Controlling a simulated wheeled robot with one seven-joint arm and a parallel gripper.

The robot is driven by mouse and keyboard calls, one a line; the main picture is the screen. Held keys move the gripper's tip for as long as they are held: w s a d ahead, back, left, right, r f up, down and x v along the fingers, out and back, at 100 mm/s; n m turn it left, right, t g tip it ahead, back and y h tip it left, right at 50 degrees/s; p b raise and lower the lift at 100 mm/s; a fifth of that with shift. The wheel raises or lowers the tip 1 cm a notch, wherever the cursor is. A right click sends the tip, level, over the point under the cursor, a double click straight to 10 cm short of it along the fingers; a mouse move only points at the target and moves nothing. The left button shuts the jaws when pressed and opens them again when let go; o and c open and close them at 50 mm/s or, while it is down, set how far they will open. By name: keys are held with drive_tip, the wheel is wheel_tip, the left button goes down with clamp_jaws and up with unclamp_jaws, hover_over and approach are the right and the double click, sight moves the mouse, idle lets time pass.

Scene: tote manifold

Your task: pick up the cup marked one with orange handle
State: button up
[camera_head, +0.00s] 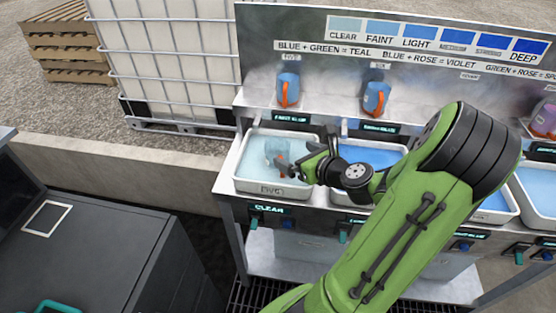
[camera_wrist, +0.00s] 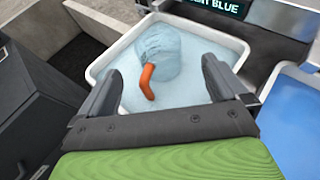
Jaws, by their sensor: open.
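A pale blue cup with an orange handle (camera_head: 275,150) sits in the left white tote (camera_head: 243,185), which holds pale blue liquid and has a label on its front. In the wrist view the cup (camera_wrist: 158,50) stands in the liquid, its orange handle (camera_wrist: 147,82) toward my gripper. No number can be read on the cup. My gripper (camera_head: 287,166) is over the tote beside the cup. In the wrist view its two dark fingers (camera_wrist: 165,85) are spread apart, with the handle showing between them and nothing gripped.
Two blue cups with orange handles stand on the shelf above, one at left (camera_head: 288,90) and one at right (camera_head: 375,98). A purple cup (camera_head: 544,118) is at the far right. A tote of bluer liquid (camera_head: 370,155) adjoins the left tote. A dark cabinet (camera_head: 90,230) stands at left.

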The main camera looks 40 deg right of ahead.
sight(271, 145)
drive_tip(key=b+x, duration=0.2)
drive_tip(key=x, duration=0.6)
drive_tip(key=shift+w+a+f, duration=0.1)
drive_tip(key=shift+w+f, duration=0.05)
drive_tip(key=shift+w, duration=0.2)
drive_tip(key=shift+s, duration=0.1)
drive_tip(key=shift+c, duration=0.3)
drive_tip(key=c, duration=1)
wheel_tip(271, 145, up, 10)
drive_tip(key=p, duration=0.5)
drive_tip(key=shift+c, duration=0.2)
